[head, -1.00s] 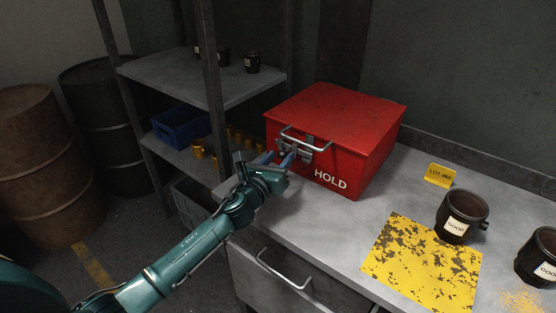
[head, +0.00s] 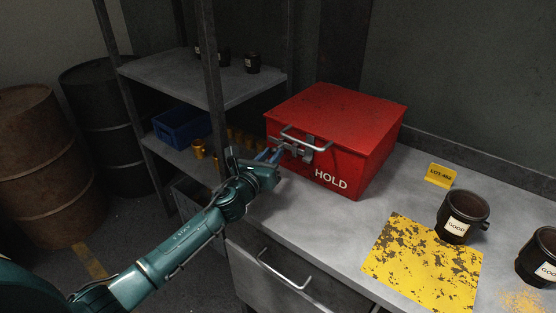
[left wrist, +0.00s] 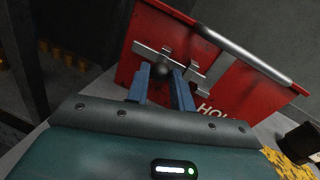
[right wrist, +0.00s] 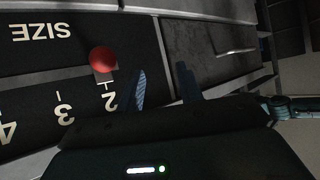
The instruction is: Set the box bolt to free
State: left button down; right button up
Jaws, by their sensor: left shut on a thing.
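The red box (head: 345,130) marked HOLD stands on the bench with its lid down. Its bolt (head: 300,150) is a grey sliding bar on the front, below the lid handle (head: 305,137). In the left wrist view the bolt bar (left wrist: 197,78) runs across the box front, with a dark round knob (left wrist: 163,68). My left gripper (head: 269,154) is at the bolt's left end, its blue fingers (left wrist: 162,80) shut on the knob. My right gripper (right wrist: 162,70) is outside the head view; its wrist view shows the fingers apart with nothing between them.
A yellow mat (head: 425,262), a black GOOD cup (head: 461,216) and a yellow lot sign (head: 440,175) are to the right. A shelf post (head: 211,90) stands left of the box. A SIZE scale with a red knob (right wrist: 102,59) is near my right gripper.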

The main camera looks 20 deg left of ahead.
pick_arm(q)
jog(key=shift+w+a, duration=0.2)
jog(key=shift+a, duration=0.45)
jog(key=c, duration=1.2)
grip_release()
jog(key=shift+c, duration=0.2)
jog(key=shift+o, duration=0.2)
jog(key=shift+s, duration=0.25)
jog(key=s+a, duration=0.2)
jog(key=s, duration=1)
jog(key=shift+s+b, duration=0.25)
jog(key=shift+b, duration=0.15)
